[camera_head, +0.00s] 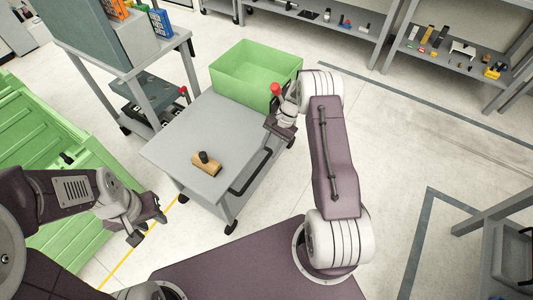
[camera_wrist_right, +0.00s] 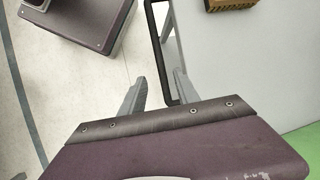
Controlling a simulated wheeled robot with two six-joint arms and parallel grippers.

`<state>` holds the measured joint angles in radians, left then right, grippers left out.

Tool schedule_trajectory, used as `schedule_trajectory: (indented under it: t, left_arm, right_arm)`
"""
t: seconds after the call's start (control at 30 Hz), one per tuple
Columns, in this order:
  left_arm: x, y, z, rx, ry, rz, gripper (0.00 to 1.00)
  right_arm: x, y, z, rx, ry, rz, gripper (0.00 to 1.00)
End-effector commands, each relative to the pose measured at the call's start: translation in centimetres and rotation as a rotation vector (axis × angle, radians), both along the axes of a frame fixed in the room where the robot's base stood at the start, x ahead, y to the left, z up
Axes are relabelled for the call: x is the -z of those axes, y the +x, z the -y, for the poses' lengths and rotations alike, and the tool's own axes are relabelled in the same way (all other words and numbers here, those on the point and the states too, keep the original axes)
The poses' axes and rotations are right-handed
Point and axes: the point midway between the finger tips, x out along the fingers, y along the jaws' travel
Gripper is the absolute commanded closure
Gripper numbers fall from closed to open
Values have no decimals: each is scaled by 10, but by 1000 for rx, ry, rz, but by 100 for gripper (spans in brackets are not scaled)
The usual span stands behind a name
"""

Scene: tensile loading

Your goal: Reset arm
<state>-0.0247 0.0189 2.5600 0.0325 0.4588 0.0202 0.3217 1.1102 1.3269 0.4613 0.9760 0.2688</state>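My right gripper (camera_head: 280,128) is over the right edge of the grey cart (camera_head: 180,151), in front of the green bin. In the right wrist view its two fingers (camera_wrist_right: 158,93) are spread apart with nothing between them. The cart's black handle shows beyond them. My right arm is bent, its forearm reaching away from me. My left gripper (camera_head: 149,219) hangs to the left of the cart's near end, clear of it. Its fingers look spread, with nothing seen in them.
On the cart are a green bin (camera_head: 258,57) and a tan block with a black knob (camera_head: 207,163); a red part shows beside my right gripper. A green slatted container (camera_head: 45,125) stands left. Shelves (camera_head: 458,62) stand at the back.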

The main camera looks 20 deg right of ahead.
Motion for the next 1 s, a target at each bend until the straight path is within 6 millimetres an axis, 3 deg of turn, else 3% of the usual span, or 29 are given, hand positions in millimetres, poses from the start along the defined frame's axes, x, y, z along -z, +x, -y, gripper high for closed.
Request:
schedule_trajectory:
  t: [0.5, 0.57, 0.67, 0.7, 0.8, 0.9, 1.0]
  left_arm:
    - [0, 0, 0, 0, 0, 0, 64]
    - [0, 0, 0, 0, 0, 0, 64]
    - [0, 0, 0, 0, 0, 0, 64]
    - [0, 0, 0, 0, 0, 0, 64]
    - [0, 0, 0, 0, 0, 0, 64]
    - [0, 0, 0, 0, 0, 0, 64]
    - [0, 0, 0, 0, 0, 0, 64]
  right_arm:
    - [-3, 2, -5, -14, -2, 6, 62]
    - [-19, 13, -10, -33, -13, 41, 62]
    - [-71, 31, -30, -90, -38, 131, 62]
    - [-95, 26, -42, -127, -51, 155, 62]
    - [-142, -4, -66, -234, -111, 205, 62]
    - [-167, -45, -78, -351, -179, 255, 62]
    - [-178, -88, -80, -467, -245, 297, 62]
